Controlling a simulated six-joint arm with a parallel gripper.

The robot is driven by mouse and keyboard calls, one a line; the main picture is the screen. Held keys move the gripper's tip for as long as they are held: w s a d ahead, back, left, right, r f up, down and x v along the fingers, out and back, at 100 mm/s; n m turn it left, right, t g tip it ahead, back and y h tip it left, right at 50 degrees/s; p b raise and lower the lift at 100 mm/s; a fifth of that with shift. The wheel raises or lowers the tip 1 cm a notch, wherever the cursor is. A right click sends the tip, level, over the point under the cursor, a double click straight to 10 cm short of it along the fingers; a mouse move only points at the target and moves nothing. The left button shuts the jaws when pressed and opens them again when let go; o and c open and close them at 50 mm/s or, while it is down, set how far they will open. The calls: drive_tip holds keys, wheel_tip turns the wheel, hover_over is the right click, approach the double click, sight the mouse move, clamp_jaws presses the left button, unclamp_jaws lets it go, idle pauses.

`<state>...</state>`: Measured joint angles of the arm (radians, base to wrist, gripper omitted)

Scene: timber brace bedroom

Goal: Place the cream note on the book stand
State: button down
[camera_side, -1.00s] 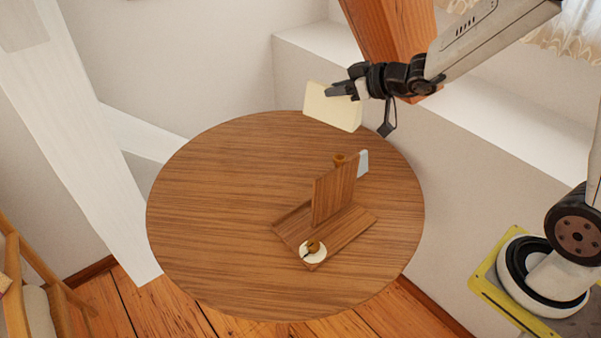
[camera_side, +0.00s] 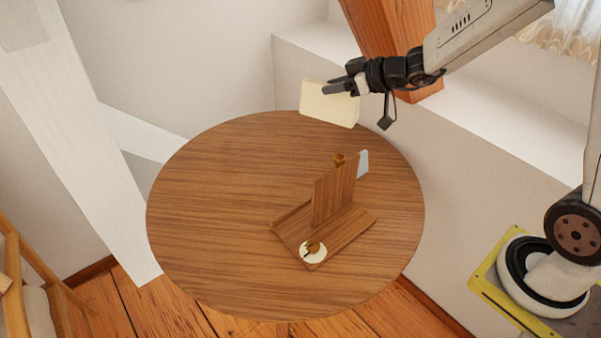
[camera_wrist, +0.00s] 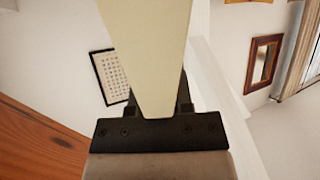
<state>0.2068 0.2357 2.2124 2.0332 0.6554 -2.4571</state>
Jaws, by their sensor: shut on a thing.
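The cream note (camera_side: 326,104) is a flat, pale rectangular block held in the air above the far edge of the round table. My gripper (camera_side: 342,87) is shut on its upper right part. In the wrist view the cream note (camera_wrist: 150,50) fills the space between the two fingers and hides much of them. The wooden book stand (camera_side: 334,192) stands on the right half of the table, with an upright back panel and a flat base (camera_side: 345,230). The note is apart from the stand, above and behind it in the side view.
A round white item with a brown top (camera_side: 312,250) sits at the base's front corner. A small brown knob-like object (camera_side: 339,159) and a pale blue-grey piece (camera_side: 363,163) are behind the panel. The table's left half (camera_side: 220,210) is clear. A timber brace (camera_side: 385,35) rises behind my gripper.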

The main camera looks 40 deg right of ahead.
drive_tip(key=shift+w+d+f+n+g+y, duration=0.1)
drive_tip(key=shift+w+f+n+g+y, duration=0.1)
drive_tip(key=shift+w+n+y, duration=0.15)
drive_tip(key=shift+w+d+f+n+g+y, duration=0.15)
drive_tip(key=shift+w+n+g+y, duration=0.1)
drive_tip(key=shift+w+y, duration=0.15)
drive_tip(key=shift+w+d+f+n+g+y, duration=0.25)
drive_tip(key=shift+w+f+n+g+y, duration=0.3)
drive_tip(key=shift+n, duration=0.25)
drive_tip(key=s+d+f+n+g+y, duration=0.2)
drive_tip(key=d+f+n+g+y, duration=0.2)
drive_tip(key=f+n+g, duration=0.1)
wheel_tip(320, 180, down, 3)
drive_tip(key=shift+d+r+n, duration=0.2)
drive_tip(key=shift+d+n, duration=0.2)
drive_tip(key=shift+n, duration=0.2)
wheel_tip(320, 180, down, 14)
drive_tip(key=shift+f, duration=1.95)
drive_tip(key=shift+f, duration=0.4)
